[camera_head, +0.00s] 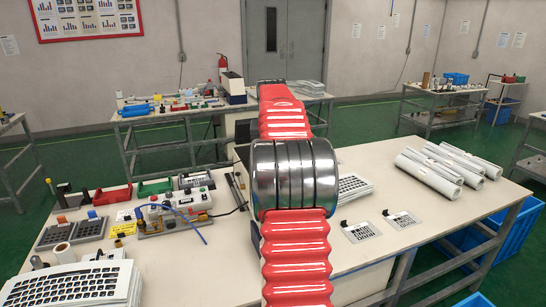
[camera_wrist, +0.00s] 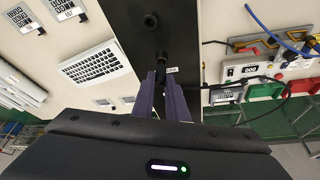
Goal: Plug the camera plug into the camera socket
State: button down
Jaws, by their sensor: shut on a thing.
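My gripper (camera_wrist: 162,75) shows in the wrist view, its two dark purple fingers closed around a small dark piece, which looks like the camera plug (camera_wrist: 161,58). A small pale label (camera_wrist: 172,70) sits just right of the fingertips. Ahead of them is a tall black panel (camera_wrist: 128,12) with a round dark fitting (camera_wrist: 150,21), which may be the camera socket; I cannot tell for sure. Whether the plug touches the panel is unclear. In the head view my red and silver arm hides the gripper and plug.
A tester box (camera_head: 187,201) with cables stands on the bench (camera_head: 330,235), left of my arm. Rolled white sheets (camera_head: 430,173) lie at the right. Small keypad films (camera_head: 360,232) lie on the front right.

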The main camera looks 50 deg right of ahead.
jog(key=shift+f, duration=0.6)
jog(key=c, duration=1.7)
grip_release()
jog(key=shift+o, duration=0.2)
jog(key=v, duration=1.3)
jog(key=shift+a+r, duration=0.15)
jog(key=shift+r, duration=0.15)
jog(key=shift+s, duration=0.1)
